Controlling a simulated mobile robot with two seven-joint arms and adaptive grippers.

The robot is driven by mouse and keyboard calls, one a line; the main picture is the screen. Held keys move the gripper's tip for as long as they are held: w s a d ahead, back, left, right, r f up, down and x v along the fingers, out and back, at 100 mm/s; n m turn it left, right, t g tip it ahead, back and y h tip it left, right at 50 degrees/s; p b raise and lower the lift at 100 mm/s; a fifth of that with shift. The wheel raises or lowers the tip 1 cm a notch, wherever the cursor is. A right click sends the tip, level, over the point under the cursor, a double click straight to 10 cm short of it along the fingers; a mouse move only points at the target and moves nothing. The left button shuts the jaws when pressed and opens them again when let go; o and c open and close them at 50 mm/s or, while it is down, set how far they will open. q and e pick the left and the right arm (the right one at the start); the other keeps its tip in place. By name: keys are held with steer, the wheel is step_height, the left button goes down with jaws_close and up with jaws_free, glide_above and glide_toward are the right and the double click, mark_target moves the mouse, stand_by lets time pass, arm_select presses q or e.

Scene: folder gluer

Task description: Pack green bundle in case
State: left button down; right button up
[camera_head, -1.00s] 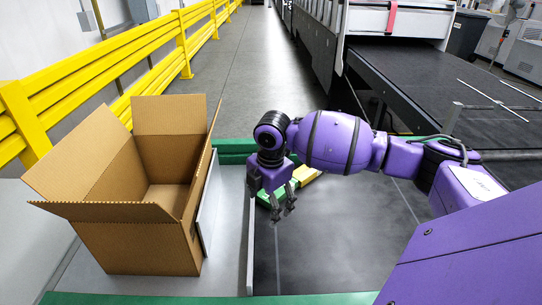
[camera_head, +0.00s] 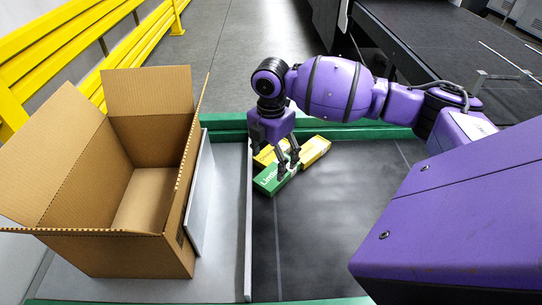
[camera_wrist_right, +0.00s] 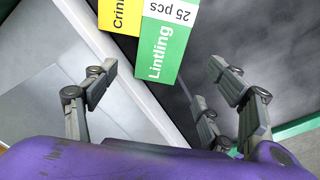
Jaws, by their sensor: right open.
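The green bundle (camera_head: 271,181) lies on the dark belt, just below my right gripper (camera_head: 288,171) in the head view. In the right wrist view the green bundle (camera_wrist_right: 165,50) shows "Lintling" and "25 pcs" and lies ahead of the spread fingers (camera_wrist_right: 165,95), not between them. My right gripper is open and empty. The case (camera_head: 115,255) is an open brown cardboard box with its flaps up, standing at the left; the part of its inside that shows is empty. My left gripper is not in view.
Yellow bundles (camera_head: 315,150) lie behind and beside the green one; one also shows in the right wrist view (camera_wrist_right: 120,14). A low metal rail (camera_head: 248,225) and an upright grey plate (camera_head: 201,195) stand between belt and case. The front of the belt is clear.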

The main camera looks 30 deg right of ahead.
mark_target(271, 177)
steer(key=shift+f, duration=0.4)
step_height(271, 177, down, 6)
steer(key=shift+r, duration=0.1)
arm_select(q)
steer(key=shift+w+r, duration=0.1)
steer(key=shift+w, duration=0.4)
arm_select(e)
steer(key=shift+w+f, duration=0.1)
steer(key=shift+f, duration=0.5)
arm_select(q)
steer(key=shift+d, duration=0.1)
arm_select(e)
steer(key=c, duration=1.4)
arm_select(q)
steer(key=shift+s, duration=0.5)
arm_select(e)
steer(key=shift+o, duration=0.2)
